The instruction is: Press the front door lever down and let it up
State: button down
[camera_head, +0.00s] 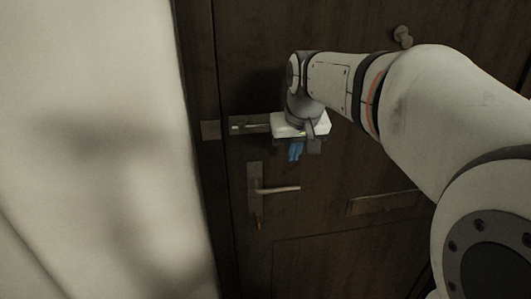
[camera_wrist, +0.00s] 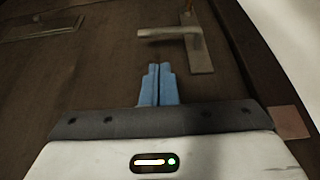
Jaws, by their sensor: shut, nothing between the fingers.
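The front door lever (camera_head: 278,189) is a pale metal handle on a tall narrow backplate (camera_head: 254,196), near the left edge of the dark wooden door. It lies about level and points right in the head view. My gripper (camera_head: 295,152) has blue fingers, shut together and empty, and is above the lever in that view. In the wrist view my gripper (camera_wrist: 158,70) points toward the lever (camera_wrist: 166,33), which shows just beyond the fingertips, with its backplate (camera_wrist: 196,45) to the right. No contact shows. A key-like piece (camera_head: 258,224) hangs below the lever.
A bolt or latch (camera_head: 248,127) is on the door beside my gripper. A mail slot plate (camera_head: 383,202) is on the door to the right, and a knob (camera_head: 402,37) is higher up. A pale wall (camera_head: 90,150) borders the door frame (camera_head: 202,100) on the left.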

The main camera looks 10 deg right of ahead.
aim_at(284, 188)
jog(key=p+x, duration=0.1)
jog(key=x, duration=1.1)
jog(key=shift+s+f, duration=0.1)
jog(key=shift+s, duration=0.1)
jog(key=shift+a+f, duration=0.15)
jog(key=shift+a, duration=0.1)
jog(key=shift+y, duration=0.3)
